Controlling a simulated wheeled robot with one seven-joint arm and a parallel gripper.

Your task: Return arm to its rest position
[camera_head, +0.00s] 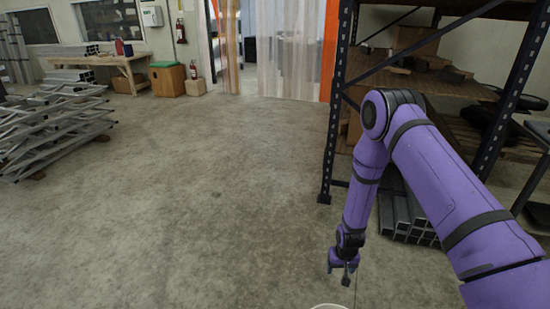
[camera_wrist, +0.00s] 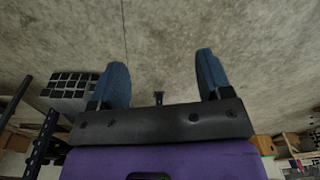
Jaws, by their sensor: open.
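My purple arm comes in from the right of the head view, bends at a raised elbow and hangs down in front of the shelf. My gripper (camera_head: 342,270) is at its lower end, over the concrete floor near the bottom of the view. In the wrist view my gripper (camera_wrist: 161,72) shows two blue fingers spread wide apart. Nothing is between them, and only bare floor shows beyond.
A dark metal rack (camera_head: 335,110) stands close at the right, with boxes on it and square metal tubes (camera_head: 405,215) low down. Stacked aluminium frames (camera_head: 50,130) lie at the left. A wooden bench (camera_head: 100,62) stands at the back. The middle floor (camera_head: 190,190) is clear.

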